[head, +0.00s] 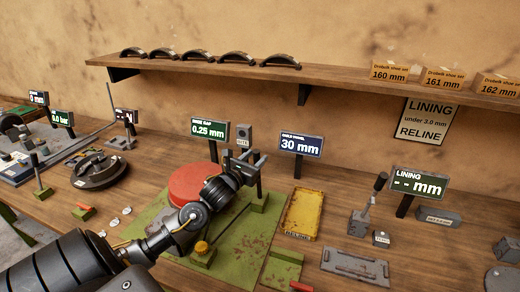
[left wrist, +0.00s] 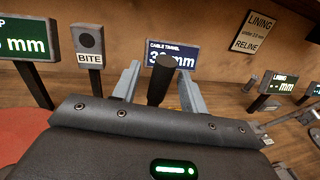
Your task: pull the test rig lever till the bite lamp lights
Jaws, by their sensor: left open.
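The test rig lever (left wrist: 160,85) shows in the left wrist view as a black handle standing between my two open fingers, with a gap on each side. In the head view, its lower part (head: 259,188) rises from a green block on the green rig plate, and its top is partly hidden by my gripper. My left gripper (head: 257,165) is open around the handle, not shut on it. The bite lamp (head: 243,131) is a grey box labelled BITE with a dark round lamp, unlit; it also shows in the left wrist view (left wrist: 89,40). My right gripper is not in view.
A red drum (head: 190,181) sits on the rig behind my wrist. The gap display (head: 210,130) reads 0.25 mm and the cable travel display (head: 300,145) reads 30 mm. A yellow RELINE tray (head: 303,214) lies right of the rig. A shelf (head: 350,80) runs above.

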